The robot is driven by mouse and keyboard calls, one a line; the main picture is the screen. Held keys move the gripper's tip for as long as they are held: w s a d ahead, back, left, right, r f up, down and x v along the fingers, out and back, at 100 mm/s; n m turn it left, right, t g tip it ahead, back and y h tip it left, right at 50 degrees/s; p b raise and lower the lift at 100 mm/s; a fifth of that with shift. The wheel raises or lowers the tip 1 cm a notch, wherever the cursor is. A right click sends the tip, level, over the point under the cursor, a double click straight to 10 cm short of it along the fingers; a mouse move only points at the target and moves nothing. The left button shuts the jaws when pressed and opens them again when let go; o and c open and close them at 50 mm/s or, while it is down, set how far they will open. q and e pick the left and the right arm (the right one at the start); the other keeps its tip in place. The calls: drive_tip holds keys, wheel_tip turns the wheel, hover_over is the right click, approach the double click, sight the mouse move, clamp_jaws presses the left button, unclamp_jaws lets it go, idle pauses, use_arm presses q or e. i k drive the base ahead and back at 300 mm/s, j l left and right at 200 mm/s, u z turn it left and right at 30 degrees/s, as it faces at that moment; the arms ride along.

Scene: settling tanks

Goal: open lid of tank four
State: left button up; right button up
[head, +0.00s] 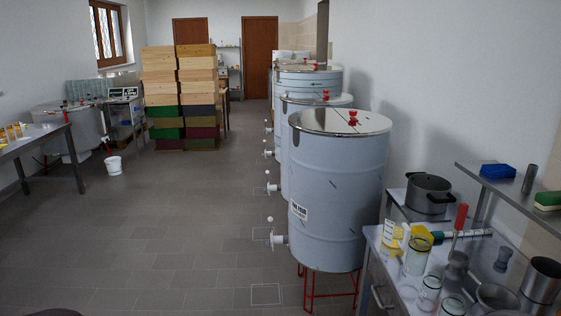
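The nearest tank (335,195) is a tall bluish-grey metal drum on a red stand, right of centre in the head view. A small white label on its lower front appears to read "FOUR". Its shiny flat lid (325,121) lies on the top rim and looks shut. A red knob (353,118) stands on the lid, toward its right side. A white tap sticks out low on the tank's left. Neither of my grippers shows in the view.
More lidded tanks (308,78) stand in a row behind the nearest one. A steel table (385,250) with jars and tools, and a pot (429,193) on a lower surface, are at the right. Stacked wooden boxes (160,62) stand at the back. The tiled floor (180,215) left of the tanks is clear.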

sight(327, 120)
drive_tip(key=i+j+u, duration=0.25)
drive_tip(key=i, duration=0.9)
drive_tip(key=i+u, duration=0.2)
drive_tip(key=i, duration=0.95)
drive_tip(key=i+j+z, duration=0.1)
drive_tip(key=i+z, duration=0.3)
drive_tip(key=i+j+z, duration=0.15)
drive_tip(key=i+z, duration=0.2)
drive_tip(key=i+j+z, duration=0.55)
drive_tip(key=z, duration=0.25)
drive_tip(key=j, duration=0.1)
